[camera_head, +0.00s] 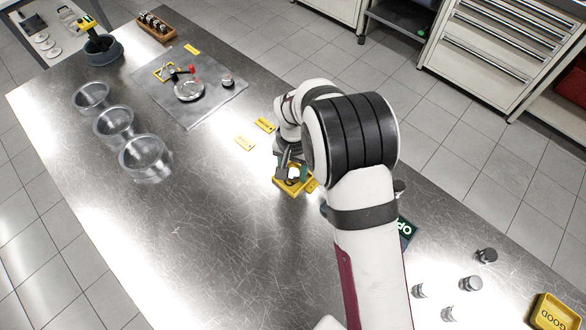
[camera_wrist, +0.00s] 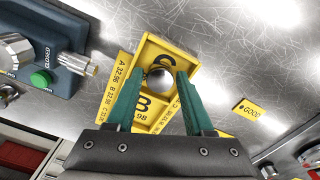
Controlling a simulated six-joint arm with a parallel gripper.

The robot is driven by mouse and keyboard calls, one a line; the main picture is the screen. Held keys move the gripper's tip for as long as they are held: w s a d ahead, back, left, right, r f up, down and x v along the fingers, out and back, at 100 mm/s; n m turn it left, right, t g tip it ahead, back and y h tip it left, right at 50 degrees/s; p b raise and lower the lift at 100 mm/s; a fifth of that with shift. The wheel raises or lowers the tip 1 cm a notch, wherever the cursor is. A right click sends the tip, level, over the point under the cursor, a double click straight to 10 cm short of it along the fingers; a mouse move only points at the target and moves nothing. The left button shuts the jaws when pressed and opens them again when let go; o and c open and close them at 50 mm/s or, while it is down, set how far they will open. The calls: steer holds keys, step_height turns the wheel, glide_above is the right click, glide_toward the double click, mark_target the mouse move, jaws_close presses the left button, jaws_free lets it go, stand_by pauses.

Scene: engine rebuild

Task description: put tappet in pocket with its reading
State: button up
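A yellow tray (camera_head: 291,187) with lettered pockets stands on the steel bench below my gripper. In the wrist view, the tray (camera_wrist: 188,60) shows the letters C and B, with printed readings beside it, among them A 32.96. A round, shiny metal tappet (camera_wrist: 160,79) is between my green fingertips, over or in the pocket area by the C. My gripper (camera_wrist: 160,76) points down at the tray with its fingers close to both sides of the tappet. Contact is not clear, nor whether the tappet rests on the pocket floor. In the head view, my arm partly covers my gripper (camera_head: 291,172).
A blue gauge with a green button (camera_wrist: 41,79) stands close left of the tray in the wrist view. Metal rings (camera_head: 146,158) stand at the left. A yellow tag (camera_head: 265,125) lies beyond my gripper.

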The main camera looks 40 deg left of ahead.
mark_target(293, 173)
step_height(293, 173, up, 12)
steer(key=w+d+r+m, duration=0.1)
steer(key=d+r+m, duration=0.1)
steer(key=d+r, duration=0.35)
steer(key=w+d+r+m, duration=0.1)
steer(key=d+r, duration=0.1)
steer(key=d, duration=0.7)
steer(key=s+d+r+m+y, duration=0.1)
steer(key=s+d+r+m, duration=0.15)
steer(key=d, duration=0.55)
steer(key=s+d+r+m, duration=0.1)
steer(key=s+d+m, duration=0.1)
steer(key=s+d, duration=0.35)
steer(key=s+d+f+m, duration=0.2)
steer(key=s+d, duration=0.4)
steer(key=s, duration=0.1)
steer(key=shift+f+y, duration=0.15)
steer(key=shift+y, duration=0.25)
steer(key=shift+w+m, duration=0.1)
steer(key=shift+m, duration=0.15)
